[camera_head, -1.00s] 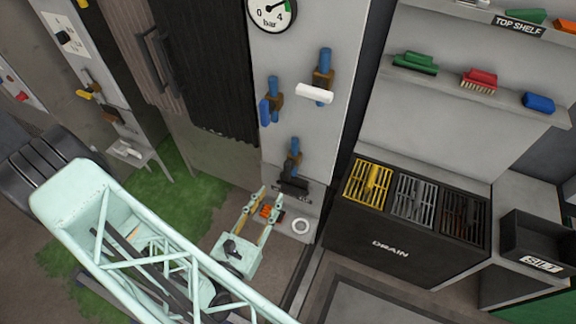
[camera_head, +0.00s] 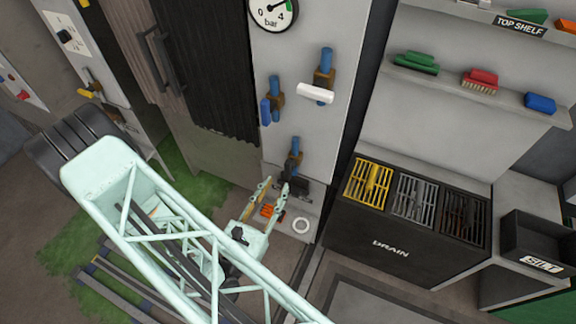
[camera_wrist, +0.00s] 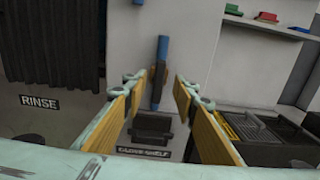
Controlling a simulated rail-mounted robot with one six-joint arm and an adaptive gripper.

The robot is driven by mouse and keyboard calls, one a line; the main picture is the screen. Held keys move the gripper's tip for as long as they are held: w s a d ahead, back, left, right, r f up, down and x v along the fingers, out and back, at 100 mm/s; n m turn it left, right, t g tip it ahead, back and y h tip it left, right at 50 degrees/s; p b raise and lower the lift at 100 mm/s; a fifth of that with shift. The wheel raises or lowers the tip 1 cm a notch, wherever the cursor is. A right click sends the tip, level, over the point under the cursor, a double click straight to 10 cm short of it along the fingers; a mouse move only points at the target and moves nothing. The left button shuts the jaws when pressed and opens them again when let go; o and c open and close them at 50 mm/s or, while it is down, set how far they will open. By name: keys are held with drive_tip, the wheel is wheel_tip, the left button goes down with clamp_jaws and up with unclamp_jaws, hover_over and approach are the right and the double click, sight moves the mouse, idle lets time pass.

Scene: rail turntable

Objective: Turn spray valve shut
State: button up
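Three valves sit on blue pipe stubs on the grey panel: one with a blue handle (camera_head: 265,112), one with a white handle (camera_head: 315,93), and a lower valve (camera_head: 293,164). No label shows which is the spray valve. My gripper (camera_head: 275,186) is open and empty, in front of the panel just below and left of the lower valve. In the wrist view the lower valve (camera_wrist: 158,86) appears between the two spread fingers, with a gap on each side. Its handle is hard to make out. A pressure gauge (camera_head: 272,12) is above.
A dark block (camera_head: 294,187) sits under the lower valve. A small shelf with a white ring (camera_head: 301,226) and an orange item (camera_head: 267,211) lies below it. The black drain unit (camera_head: 350,235) stands right; a dark ribbed curtain (camera_head: 205,75) hangs left.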

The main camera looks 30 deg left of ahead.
sight(286, 169)
drive_tip(key=shift+w+a, duration=0.25)
drive_tip(key=shift+w, duration=1.4)
drive_tip(key=shift+w+a, duration=0.3)
drive_tip(key=shift+w, duration=1.35)
drive_tip(key=shift+w+a, duration=0.25)
drive_tip(key=shift+w, duration=1.4)
drive_tip(key=shift+c, duration=0.4)
drive_tip(key=c, duration=0.7)
